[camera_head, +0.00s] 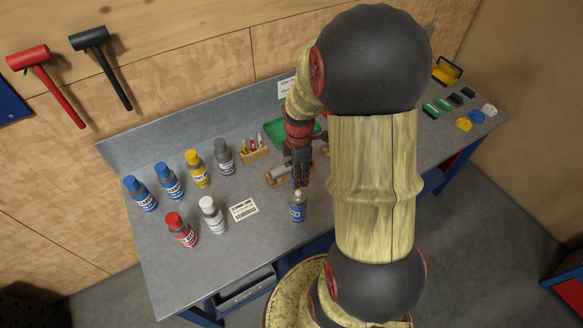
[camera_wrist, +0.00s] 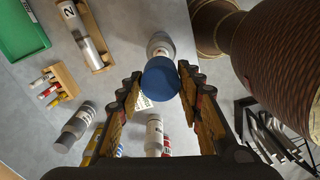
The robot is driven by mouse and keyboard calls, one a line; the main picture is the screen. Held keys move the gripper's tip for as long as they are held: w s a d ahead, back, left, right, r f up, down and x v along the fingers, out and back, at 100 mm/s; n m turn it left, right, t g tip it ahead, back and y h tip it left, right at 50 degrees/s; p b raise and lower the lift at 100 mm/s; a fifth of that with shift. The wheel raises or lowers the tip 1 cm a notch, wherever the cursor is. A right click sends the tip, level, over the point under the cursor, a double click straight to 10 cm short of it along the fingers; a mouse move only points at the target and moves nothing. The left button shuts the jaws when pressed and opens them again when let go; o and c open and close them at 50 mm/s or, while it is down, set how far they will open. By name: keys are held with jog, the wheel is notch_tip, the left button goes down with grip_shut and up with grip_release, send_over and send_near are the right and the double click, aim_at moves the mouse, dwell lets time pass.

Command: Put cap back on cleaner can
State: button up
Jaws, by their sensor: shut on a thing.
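My gripper (camera_wrist: 160,77) is shut on a blue cap (camera_wrist: 161,80), which sits between its two fingertips in the wrist view. The cleaner can (camera_head: 297,208) stands upright near the table's front edge, with a blue label and a pale top. In the head view my gripper (camera_head: 301,178) points down just above and behind it. In the wrist view a pale can (camera_wrist: 159,44) shows just beyond the cap, which overlaps it. I cannot tell whether cap and can touch. The cap is not clear in the head view.
Several capped cans stand to the left, among them a red one (camera_head: 181,230), a white one (camera_head: 212,215) and a yellow one (camera_head: 197,168). A printed card (camera_head: 243,209) lies left of the cleaner can. A wooden holder (camera_head: 255,154) and a green tray (camera_head: 274,131) are behind.

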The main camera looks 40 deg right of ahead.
aim_at(298, 192)
jog(key=shift+s+f+b, duration=0.15)
jog(key=shift+f+b, duration=0.4)
jog(key=shift+f, duration=0.3)
jog(key=shift+f+b, duration=0.75)
jog(key=shift+f, duration=0.4)
jog(key=shift+f, duration=0.15)
jog(key=shift+f+b, duration=0.75)
jog(key=shift+f, duration=0.15)
jog(key=shift+f, duration=0.1)
jog(key=shift+f+b, duration=0.55)
jog(key=shift+f, duration=0.2)
jog(key=shift+f+b, duration=0.6)
jog(key=shift+f, duration=0.25)
dwell(1.1)
jog(key=o, duration=0.8)
